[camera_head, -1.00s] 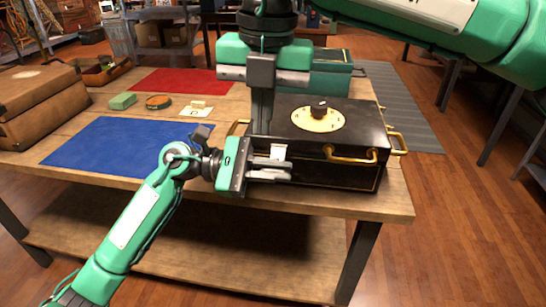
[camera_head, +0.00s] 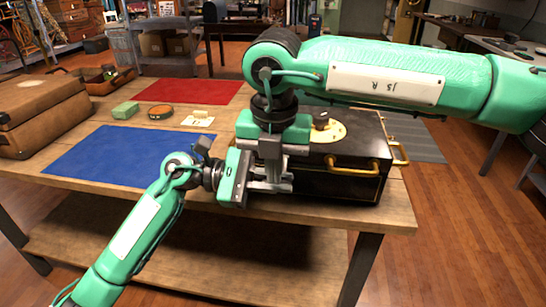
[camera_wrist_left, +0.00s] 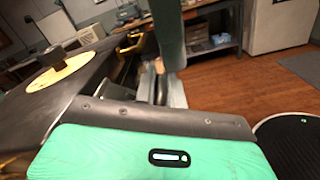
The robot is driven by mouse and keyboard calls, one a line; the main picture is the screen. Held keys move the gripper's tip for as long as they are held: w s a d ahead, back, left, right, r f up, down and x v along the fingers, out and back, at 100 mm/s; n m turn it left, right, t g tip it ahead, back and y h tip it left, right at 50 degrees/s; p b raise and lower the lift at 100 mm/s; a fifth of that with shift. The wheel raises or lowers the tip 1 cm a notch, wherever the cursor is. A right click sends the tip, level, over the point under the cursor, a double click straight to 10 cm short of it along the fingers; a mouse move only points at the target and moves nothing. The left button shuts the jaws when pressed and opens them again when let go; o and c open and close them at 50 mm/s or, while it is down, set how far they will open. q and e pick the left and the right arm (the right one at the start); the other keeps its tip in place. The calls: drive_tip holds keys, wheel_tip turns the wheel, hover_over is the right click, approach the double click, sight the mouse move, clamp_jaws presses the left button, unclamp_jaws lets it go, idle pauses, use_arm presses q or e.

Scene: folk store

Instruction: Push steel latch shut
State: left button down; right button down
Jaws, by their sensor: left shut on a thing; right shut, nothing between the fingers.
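The dial also shows in the left wrist view (camera_wrist_left: 62,72). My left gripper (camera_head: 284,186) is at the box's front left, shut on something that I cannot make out. My right gripper (camera_head: 271,178) points down in front of the box, shut and empty, its tips close to the left fingers. Whether the two touch is unclear. I cannot make out the steel latch; the grippers cover that part of the front.
Brass handles (camera_head: 352,167) stick out from the box. The table's front edge is close below the grippers.

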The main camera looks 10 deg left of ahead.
use_arm(q)
drive_tip(key=shift+f, duration=0.1)
use_arm(e)
drive_tip(key=shift+w+f, duration=0.35)
